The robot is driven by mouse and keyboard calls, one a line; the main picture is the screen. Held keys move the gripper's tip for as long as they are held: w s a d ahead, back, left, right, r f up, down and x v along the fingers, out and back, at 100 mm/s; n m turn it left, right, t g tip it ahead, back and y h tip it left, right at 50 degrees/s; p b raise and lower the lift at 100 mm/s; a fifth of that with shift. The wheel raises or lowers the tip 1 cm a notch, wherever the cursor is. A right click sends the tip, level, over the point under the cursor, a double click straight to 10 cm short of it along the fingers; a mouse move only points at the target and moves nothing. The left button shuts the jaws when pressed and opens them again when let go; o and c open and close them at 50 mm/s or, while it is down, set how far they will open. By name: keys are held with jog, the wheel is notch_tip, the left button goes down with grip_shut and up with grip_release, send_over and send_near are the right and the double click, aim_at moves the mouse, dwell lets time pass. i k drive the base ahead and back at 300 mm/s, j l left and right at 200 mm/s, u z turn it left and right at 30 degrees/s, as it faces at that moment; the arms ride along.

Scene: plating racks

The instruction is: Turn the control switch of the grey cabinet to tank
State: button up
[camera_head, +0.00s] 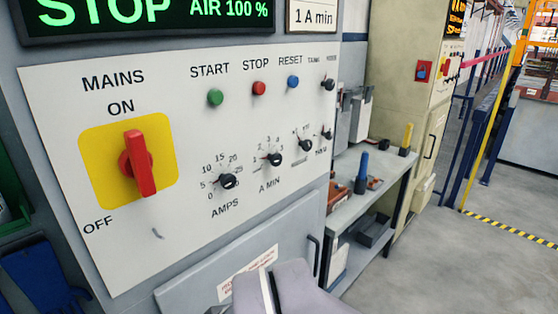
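The grey cabinet (17,75) fills the left and middle, with a white control panel (60,150). At the panel's right edge, a small black switch (328,84) sits under two small labels; the left one seems to read TANK, the right one is unclear. The way its handle points is too small to tell. A second small black knob (326,134) sits below it, by a blurred label. A pale grey part at the bottom middle seems to be my arm. My gripper's fingers do not show.
The panel also has a red MAINS handle (138,163), green START (215,97), red STOP (259,88) and blue RESET (293,82) buttons, and dials, including AMPS (227,181). A grey bench (385,172) with tools stands right of the cabinet. Floor at right is clear.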

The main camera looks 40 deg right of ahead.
aim_at(329, 85)
jog(key=z, duration=1.5)
